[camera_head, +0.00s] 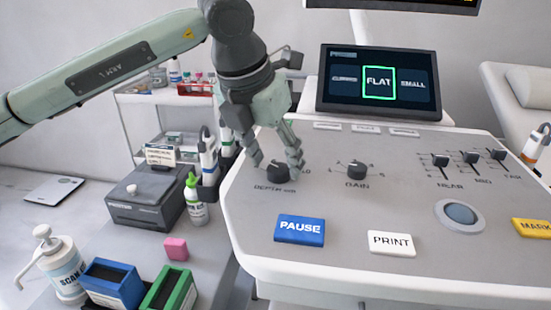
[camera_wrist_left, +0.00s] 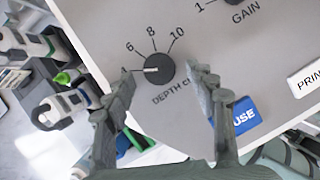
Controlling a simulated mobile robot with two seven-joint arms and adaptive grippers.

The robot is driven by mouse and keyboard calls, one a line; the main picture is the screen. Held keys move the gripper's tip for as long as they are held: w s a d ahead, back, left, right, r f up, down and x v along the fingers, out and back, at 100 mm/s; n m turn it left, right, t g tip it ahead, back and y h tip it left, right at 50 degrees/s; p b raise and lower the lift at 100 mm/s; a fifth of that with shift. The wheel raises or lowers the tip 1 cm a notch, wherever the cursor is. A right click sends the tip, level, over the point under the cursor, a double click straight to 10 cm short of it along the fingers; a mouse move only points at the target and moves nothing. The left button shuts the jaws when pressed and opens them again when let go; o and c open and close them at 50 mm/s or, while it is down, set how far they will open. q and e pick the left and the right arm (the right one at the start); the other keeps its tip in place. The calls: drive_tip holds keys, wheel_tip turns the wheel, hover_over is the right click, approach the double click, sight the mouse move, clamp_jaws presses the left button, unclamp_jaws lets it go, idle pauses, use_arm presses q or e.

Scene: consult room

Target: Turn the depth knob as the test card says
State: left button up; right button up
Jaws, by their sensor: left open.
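The depth knob (camera_head: 278,173) is a round black dial at the left of the grey console panel, labelled DEPTH. In the left wrist view the knob (camera_wrist_left: 158,68) has a white pointer line aimed left, short of the 6 mark; 6, 8 and 10 are readable around it. My left gripper (camera_head: 277,163) is over the knob, fingers open on either side of it; in the wrist view the gripper (camera_wrist_left: 165,80) shows a gap beside the knob. A small printed card (camera_head: 160,154) stands by the black printer, its text too small to read. My right gripper is out of view.
The GAIN knob (camera_head: 357,170) is just right of the depth knob. The PAUSE button (camera_head: 299,229) and PRINT button (camera_head: 391,243) lie nearer the front. A screen (camera_head: 378,84) reads FLAT in a green frame. A green-capped bottle (camera_head: 196,205) stands beside the console.

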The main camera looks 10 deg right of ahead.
use_arm(q)
drive_tip(key=shift+w+d+f, duration=0.15)
drive_tip(key=shift+f, duration=0.3)
drive_tip(key=shift+w+d+f, duration=0.1)
drive_tip(key=shift+f, duration=0.15)
drive_tip(key=c, duration=1.2)
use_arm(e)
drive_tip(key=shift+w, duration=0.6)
